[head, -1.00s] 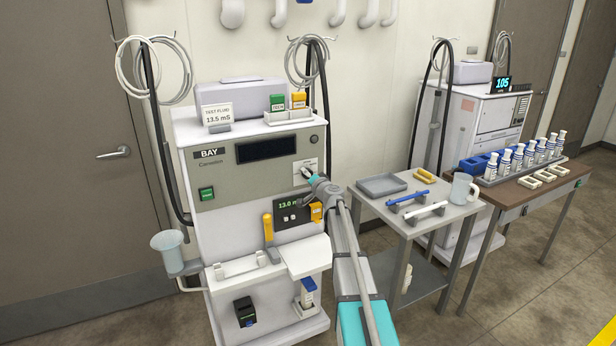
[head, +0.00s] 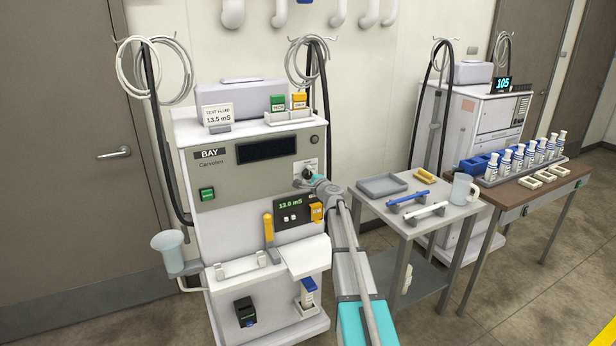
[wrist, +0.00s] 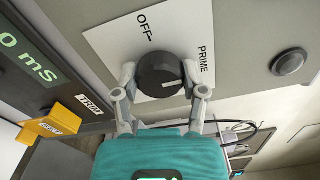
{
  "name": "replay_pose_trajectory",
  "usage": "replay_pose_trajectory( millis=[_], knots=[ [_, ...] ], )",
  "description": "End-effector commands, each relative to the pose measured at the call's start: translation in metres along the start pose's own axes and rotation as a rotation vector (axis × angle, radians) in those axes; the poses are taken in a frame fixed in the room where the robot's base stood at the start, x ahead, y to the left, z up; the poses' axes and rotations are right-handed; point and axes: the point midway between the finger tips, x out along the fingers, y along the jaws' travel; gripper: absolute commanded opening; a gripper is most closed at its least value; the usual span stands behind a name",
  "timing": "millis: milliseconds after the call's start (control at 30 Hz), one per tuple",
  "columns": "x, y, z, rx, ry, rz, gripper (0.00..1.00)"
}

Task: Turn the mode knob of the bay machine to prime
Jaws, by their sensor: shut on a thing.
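The bay machine (head: 230,180) stands at the centre-left of the head view. Its mode knob (wrist: 158,70) is a dark round knob on a white plate (wrist: 107,41) marked OFF and PRIME. A white line on the knob lies at its lower right, roughly on the PRIME side. The OFF tick shows clear of the knob; any tick by PRIME is hard to make out. My gripper (wrist: 160,82) is shut on the knob, one finger on each side. In the head view my gripper (head: 311,179) is against the front panel and covers much of the knob.
A yellow tab (wrist: 57,127) and the green-lit display are at the left in the wrist view. A round button (wrist: 289,62) is to the right. A grey side table (head: 362,201) with a tray, handles and a mug stands right of my arm.

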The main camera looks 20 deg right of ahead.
Motion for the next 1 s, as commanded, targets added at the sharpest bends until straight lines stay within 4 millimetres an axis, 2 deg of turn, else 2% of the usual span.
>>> replay_pose_trajectory(
  millis=[333, 800, 833, 1000],
  knots=[
    [0.0006, -0.0005, -0.0007, 0.161, 0.001, 0.000, 0.07],
    [0.0005, -0.0005, -0.0010, 0.181, 0.001, 0.000, 0.07],
    [0.0005, -0.0005, -0.0010, 0.181, 0.001, -0.001, 0.57],
    [0.0002, -0.0005, -0.0010, 0.180, 0.001, 0.000, 0.88]
  ],
)
